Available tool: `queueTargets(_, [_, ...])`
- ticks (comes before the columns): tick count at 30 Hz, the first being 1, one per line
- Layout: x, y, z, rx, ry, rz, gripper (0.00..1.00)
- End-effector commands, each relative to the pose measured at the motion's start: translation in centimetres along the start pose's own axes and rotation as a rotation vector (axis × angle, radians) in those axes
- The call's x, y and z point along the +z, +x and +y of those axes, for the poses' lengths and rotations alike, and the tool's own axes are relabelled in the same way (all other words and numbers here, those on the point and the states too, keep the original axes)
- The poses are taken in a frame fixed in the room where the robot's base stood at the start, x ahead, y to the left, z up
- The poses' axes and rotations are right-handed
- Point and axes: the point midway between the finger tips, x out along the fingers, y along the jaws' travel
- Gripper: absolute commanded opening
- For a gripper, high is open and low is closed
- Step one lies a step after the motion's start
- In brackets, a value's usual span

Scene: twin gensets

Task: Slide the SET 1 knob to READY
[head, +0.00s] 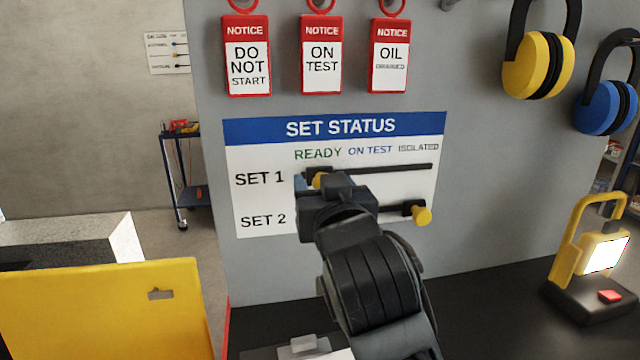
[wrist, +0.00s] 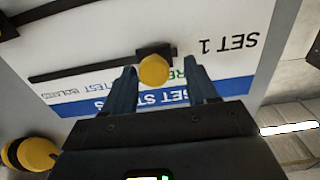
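The SET STATUS board (head: 262,152) hangs on the grey panel, with READY, ON TEST and ISOLATED printed from left to right. The yellow SET 1 knob (head: 319,180) is on its dark slider below the READY label, at the left end of its slot, partly hidden by my gripper. In the wrist view, where the board is upside down, the knob (wrist: 153,70) shows between my two fingers. My gripper (head: 313,184) is at the board, its fingers (wrist: 160,74) apart on either side of the knob, with visible gaps. Contact cannot be told.
The yellow SET 2 knob (head: 421,215) is at the right, below ISOLATED. Red notice tags (head: 321,55) hang above the board. Yellow ear muffs (head: 532,65) and blue ear muffs (head: 606,107) hang at right. A yellow work lamp (head: 590,255) stands on the dark bench.

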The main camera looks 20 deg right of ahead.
Motion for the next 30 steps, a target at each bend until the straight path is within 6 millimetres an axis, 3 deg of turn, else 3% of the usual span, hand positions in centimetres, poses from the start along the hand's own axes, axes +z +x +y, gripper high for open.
queueTargets(6, [0.2, -3.8, -0.1, -0.002, -0.001, 0.000, 0.58])
queueTargets(12, [0.1, -5.8, -0.1, -0.002, 0.000, 0.000, 0.58])
queueTargets(30, [0.1, -6.1, -0.1, -0.001, 0.000, -0.001, 0.58])
